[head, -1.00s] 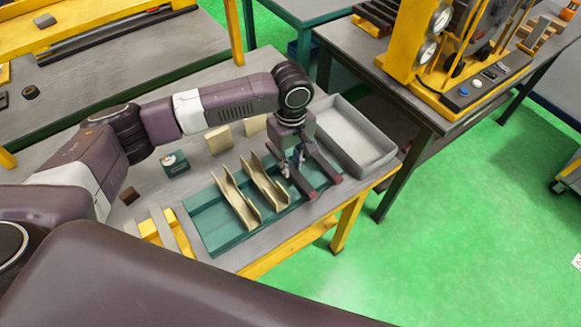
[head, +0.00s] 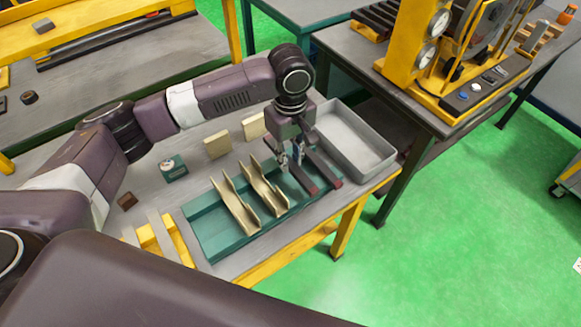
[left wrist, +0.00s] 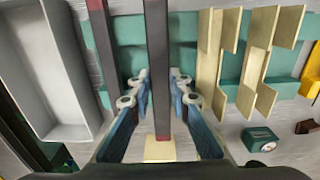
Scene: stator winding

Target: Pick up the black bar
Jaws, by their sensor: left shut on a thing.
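Two long black bars with dark red ends lie side by side at the right of the bench. My left gripper (head: 291,163) points down over the left black bar (head: 303,178) and is shut on it. In the left wrist view this black bar (left wrist: 157,60) runs between the two fingers (left wrist: 158,95), which partly hide its sides from the head view. The other black bar (head: 324,170) lies just to the right, nearer the grey bin; it shows left of the fingers in the left wrist view (left wrist: 103,45). My right gripper is not in view.
A green tray (head: 207,237) holds two tan folded pieces (head: 236,205) left of the bars. A grey open bin (head: 355,143) stands close on the right. Tan blocks (head: 217,144) and a small green gauge box (head: 174,168) sit behind. A yellow fixture (head: 160,239) is at the front left.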

